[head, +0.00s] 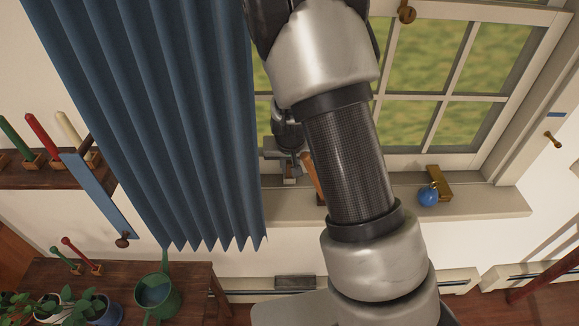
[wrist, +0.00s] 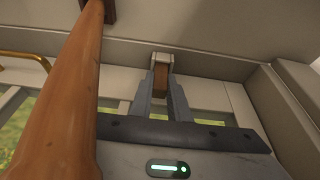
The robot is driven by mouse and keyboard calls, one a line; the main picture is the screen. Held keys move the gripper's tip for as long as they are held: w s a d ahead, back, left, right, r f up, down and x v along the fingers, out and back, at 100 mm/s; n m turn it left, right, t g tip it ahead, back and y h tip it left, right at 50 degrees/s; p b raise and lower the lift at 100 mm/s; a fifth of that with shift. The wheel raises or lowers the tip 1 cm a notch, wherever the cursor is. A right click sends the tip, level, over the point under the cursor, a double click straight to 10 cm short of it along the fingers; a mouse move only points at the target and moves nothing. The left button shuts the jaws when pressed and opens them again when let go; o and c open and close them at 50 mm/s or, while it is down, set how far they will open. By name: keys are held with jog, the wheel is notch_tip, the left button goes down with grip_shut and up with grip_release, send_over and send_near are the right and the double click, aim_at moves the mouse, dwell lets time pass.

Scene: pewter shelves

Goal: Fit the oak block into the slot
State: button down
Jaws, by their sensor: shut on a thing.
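My gripper (head: 289,176) is at the window sill, to the left of my own arm link in the head view. In the wrist view its two grey fingers (wrist: 161,88) are shut on a small brown block, the oak block (wrist: 160,76). Only a narrow face of the block shows between the fingers. A pale grey piece sits around the fingertips, and I cannot tell whether the block touches it. I cannot make out the slot clearly in either view. In the head view the block is too small to tell.
An orange-brown wooden rod (wrist: 62,95) stands close left of my gripper; it also shows in the head view (head: 312,178). A blue ball (head: 428,196) and a brass piece (head: 439,181) are on the sill (head: 480,205) to the right. A blue curtain (head: 165,110) hangs left.

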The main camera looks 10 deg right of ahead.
jog(key=shift+f, duration=0.2)
jog(key=c, duration=1.7)
grip_release()
jog(key=shift+r, duration=0.1)
